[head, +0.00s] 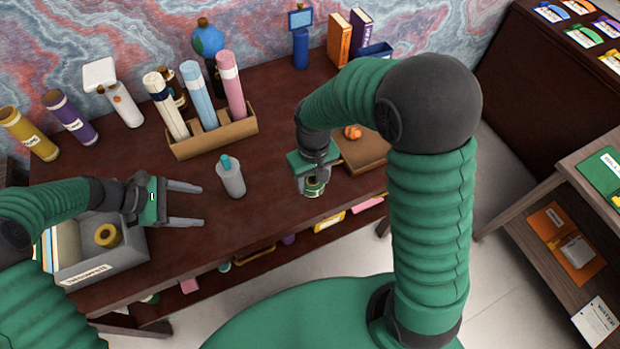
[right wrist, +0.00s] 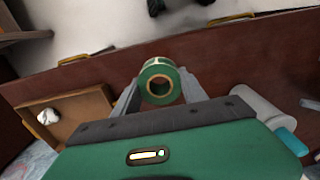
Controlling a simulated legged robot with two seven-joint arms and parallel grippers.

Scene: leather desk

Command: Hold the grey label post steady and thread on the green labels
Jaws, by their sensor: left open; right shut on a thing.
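The grey label post (head: 230,178) stands upright on the dark desk, a grey body with a thin teal top; it also shows at the right of the right wrist view (right wrist: 256,104). My left gripper (head: 202,205) is open and empty, its fingers pointing right, just left of and nearer than the post, apart from it. My right gripper (head: 311,181) is shut on a green label (head: 314,190), a ring-shaped roll. In the right wrist view the label (right wrist: 158,82) sits between the fingertips, its hole visible. The label is right of the post. No label shows on the post.
A wooden holder (head: 213,139) with tall rolls stands behind the post. A grey bin (head: 100,262) is at the front left, beneath my left arm. A brown wooden tray (head: 365,155) lies right of my right gripper. The desk between post and right gripper is clear.

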